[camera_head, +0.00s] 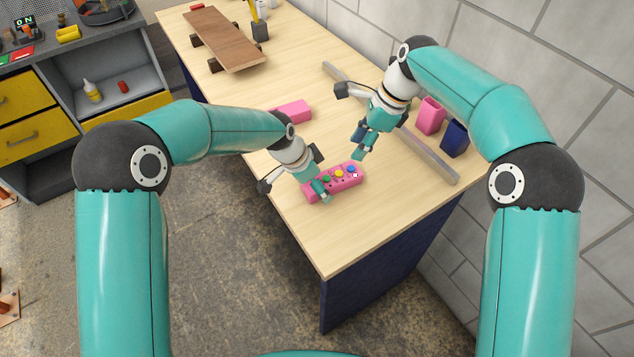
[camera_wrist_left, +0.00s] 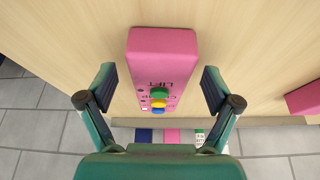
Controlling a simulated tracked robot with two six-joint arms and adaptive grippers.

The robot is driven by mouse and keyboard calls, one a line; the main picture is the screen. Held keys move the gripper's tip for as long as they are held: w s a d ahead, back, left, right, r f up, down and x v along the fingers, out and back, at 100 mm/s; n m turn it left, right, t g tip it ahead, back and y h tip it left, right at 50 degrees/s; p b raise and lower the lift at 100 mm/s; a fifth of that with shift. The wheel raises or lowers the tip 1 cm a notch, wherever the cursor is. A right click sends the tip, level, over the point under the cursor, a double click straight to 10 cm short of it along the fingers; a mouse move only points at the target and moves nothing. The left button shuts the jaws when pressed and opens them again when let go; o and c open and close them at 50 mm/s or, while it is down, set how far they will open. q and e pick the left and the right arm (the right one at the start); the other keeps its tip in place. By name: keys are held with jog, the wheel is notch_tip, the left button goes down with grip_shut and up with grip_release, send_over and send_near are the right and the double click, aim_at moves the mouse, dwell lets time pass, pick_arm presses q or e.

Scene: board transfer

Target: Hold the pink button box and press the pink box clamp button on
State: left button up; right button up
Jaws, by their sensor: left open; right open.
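The pink button box (camera_head: 348,184) lies on the wooden table near its front edge. It carries green, yellow and blue buttons, plus a white one. In the left wrist view the box (camera_wrist_left: 162,45) lies between the two fingers, with upside-down lettering beside its green button (camera_wrist_left: 160,93) and yellow button (camera_wrist_left: 158,103). My left gripper (camera_head: 293,188) is open over the left end of the box; it also shows in the wrist view (camera_wrist_left: 158,78), with a gap on each side of the box. My right gripper (camera_head: 352,122) is open and empty, above and behind the box.
A pink block (camera_head: 292,111) lies left of my right gripper. A grey bar (camera_head: 430,157) crosses the table behind the box, with a pink container (camera_head: 431,115) and a blue container (camera_head: 455,138) beyond it. A brown board (camera_head: 224,40) rests at the far end.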

pick_arm(q)
jog(key=shift+d+f, duration=0.1)
jog(key=shift+f, duration=0.25)
jog(key=shift+c, duration=0.2)
jog(key=c, duration=1.3)
jog(key=shift+c, duration=0.3)
pick_arm(e)
grip_shut()
